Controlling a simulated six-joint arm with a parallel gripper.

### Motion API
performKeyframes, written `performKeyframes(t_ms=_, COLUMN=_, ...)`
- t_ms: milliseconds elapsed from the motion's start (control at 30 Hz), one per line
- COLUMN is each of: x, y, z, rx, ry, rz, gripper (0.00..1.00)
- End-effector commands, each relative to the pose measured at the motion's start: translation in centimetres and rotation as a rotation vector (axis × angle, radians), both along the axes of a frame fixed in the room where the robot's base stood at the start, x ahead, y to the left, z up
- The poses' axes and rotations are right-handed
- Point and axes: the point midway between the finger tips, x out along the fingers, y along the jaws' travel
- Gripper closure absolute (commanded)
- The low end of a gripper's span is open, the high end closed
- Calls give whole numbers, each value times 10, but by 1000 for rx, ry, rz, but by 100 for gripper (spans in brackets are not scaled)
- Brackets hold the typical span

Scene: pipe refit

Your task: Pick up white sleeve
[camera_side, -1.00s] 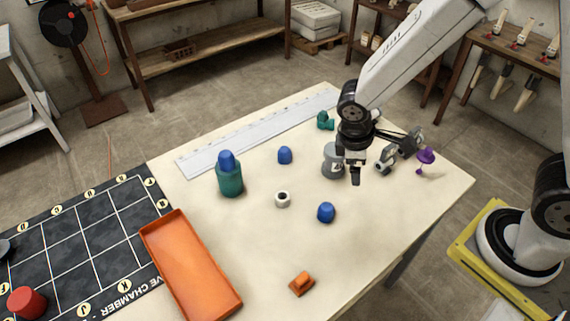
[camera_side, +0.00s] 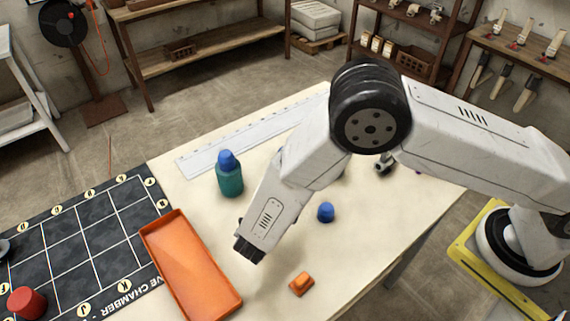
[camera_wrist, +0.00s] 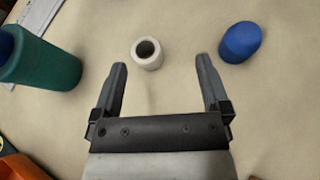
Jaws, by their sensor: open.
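The white sleeve (camera_wrist: 147,54) is a short ring with a dark bore, standing on the pale table (camera_wrist: 190,110) in the wrist view. My gripper (camera_wrist: 161,66) is open, its two dark fingers spread. The sleeve appears between and slightly beyond the fingertips, nearer the left finger, with no contact visible. In the side view my arm covers the sleeve, and the fingertips cannot be made out there.
A blue cap (camera_wrist: 240,42) lies just outside the right finger. A green bottle with a blue top (camera_side: 229,174) stands left. A white ruler (camera_side: 235,140) lies behind.

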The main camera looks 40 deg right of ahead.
Motion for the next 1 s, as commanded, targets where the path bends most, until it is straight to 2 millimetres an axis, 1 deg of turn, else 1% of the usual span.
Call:
performKeyframes(t_ms=33, x=0, y=8, z=-6, rx=-32, ry=-3, rz=43, gripper=4)
performKeyframes(t_ms=100, x=0, y=16, z=-10, rx=-64, ry=-9, rz=88, gripper=4)
performKeyframes(t_ms=200, x=1, y=23, z=-13, rx=-91, ry=-17, rz=125, gripper=4)
performKeyframes(t_ms=300, x=1, y=26, z=-14, rx=-101, ry=-20, rz=140, gripper=4)
performKeyframes(t_ms=467, x=2, y=24, z=-15, rx=-102, ry=-20, rz=139, gripper=4)
performKeyframes(t_ms=800, x=16, y=7, z=-23, rx=-102, ry=-19, rz=136, gripper=4)
performKeyframes(t_ms=1000, x=17, y=6, z=-24, rx=-101, ry=-19, rz=138, gripper=4)
